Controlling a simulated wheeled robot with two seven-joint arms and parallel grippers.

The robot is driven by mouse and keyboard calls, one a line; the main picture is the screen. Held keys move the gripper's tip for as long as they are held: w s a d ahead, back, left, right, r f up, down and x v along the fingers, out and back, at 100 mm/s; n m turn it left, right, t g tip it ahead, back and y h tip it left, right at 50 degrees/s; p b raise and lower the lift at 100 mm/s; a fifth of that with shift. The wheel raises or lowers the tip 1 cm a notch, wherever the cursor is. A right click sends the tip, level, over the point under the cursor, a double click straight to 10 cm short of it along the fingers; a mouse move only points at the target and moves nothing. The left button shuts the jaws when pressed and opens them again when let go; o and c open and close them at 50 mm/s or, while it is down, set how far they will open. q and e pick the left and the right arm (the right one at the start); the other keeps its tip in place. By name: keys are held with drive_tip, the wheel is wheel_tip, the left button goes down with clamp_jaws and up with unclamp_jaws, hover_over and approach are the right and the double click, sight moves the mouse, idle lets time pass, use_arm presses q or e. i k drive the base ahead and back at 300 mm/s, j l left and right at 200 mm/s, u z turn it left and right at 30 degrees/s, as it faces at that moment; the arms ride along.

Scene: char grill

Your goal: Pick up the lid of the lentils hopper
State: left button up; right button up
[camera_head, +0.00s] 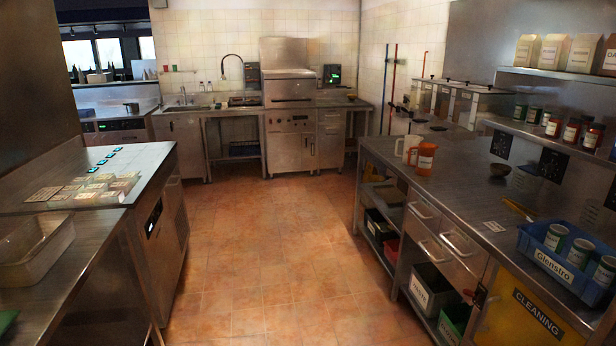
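A row of several metal hoppers (462,105) stands at the far end of the right-hand steel counter, against the back right wall. Each seems to carry a small label on its front, too small to read, so I cannot tell which is the lentils hopper. Their flat lids (476,88) have small dark knobs and appear to lie closed on top. Neither of my grippers is in view.
The right counter (450,185) holds a white jug (411,150), an orange-red container (426,159), a small dark bowl (500,170) and a blue crate (552,262) of jars. A shelf (560,140) with jars overhangs it. The tiled floor (270,240) between counters is clear.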

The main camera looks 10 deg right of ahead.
sight(448, 81)
drive_tip(key=i+z, duration=0.25)
drive_tip(key=i, duration=1.5)
drive_tip(key=i+z, duration=0.25)
drive_tip(key=i, duration=0.35)
drive_tip(key=i+j+z, duration=0.25)
drive_tip(key=i, duration=0.3)
drive_tip(key=i+j+z, duration=0.2)
drive_tip(key=i, duration=0.4)
drive_tip(key=i+j+z, duration=0.1)
drive_tip(key=i+z, duration=0.15)
drive_tip(key=i+j+z, duration=0.2)
drive_tip(key=i, duration=0.25)
